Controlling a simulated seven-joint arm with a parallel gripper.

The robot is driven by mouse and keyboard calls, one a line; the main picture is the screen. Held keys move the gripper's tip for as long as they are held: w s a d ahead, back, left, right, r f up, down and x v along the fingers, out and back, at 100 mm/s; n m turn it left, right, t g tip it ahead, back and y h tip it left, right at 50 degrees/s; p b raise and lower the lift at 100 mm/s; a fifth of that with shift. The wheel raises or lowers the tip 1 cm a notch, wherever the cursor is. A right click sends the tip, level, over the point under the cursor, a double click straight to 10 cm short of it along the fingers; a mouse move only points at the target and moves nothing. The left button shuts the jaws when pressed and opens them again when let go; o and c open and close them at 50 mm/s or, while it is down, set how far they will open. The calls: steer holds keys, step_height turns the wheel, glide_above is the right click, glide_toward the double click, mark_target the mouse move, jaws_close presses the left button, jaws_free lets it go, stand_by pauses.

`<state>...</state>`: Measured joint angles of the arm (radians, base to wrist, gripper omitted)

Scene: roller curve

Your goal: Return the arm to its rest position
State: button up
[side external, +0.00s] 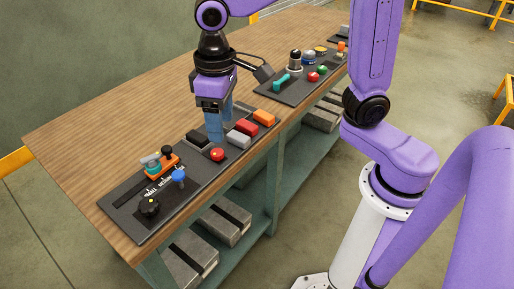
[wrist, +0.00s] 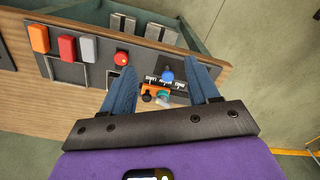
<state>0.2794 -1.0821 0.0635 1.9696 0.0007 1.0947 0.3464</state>
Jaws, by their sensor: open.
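My gripper (side external: 214,125) hangs over the black control panel (side external: 203,178) on the wooden bench, with its blue fingers pointing down. In the wrist view my gripper (wrist: 162,88) has its two blue fingers spread wide apart with nothing held between them. Below the fingers is the panel's row of controls. A red round button (side external: 217,154) is close to the fingertips in the side view, and whether they touch it I cannot tell.
A second panel (side external: 290,88) lies farther back. The bench's left side (side external: 110,125) is bare.

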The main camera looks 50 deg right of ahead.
steer(key=s+d+f+n, duration=0.2)
steer(key=s+d+n, duration=0.1)
steer(key=s+d, duration=0.3)
steer(key=s+d+f+n, duration=0.2)
steer(key=s+d+n, duration=0.2)
steer(key=s, duration=0.7)
steer(key=d, duration=0.2)
steer(key=shift+s+d+f, duration=0.2)
steer(key=shift+d, duration=0.1)
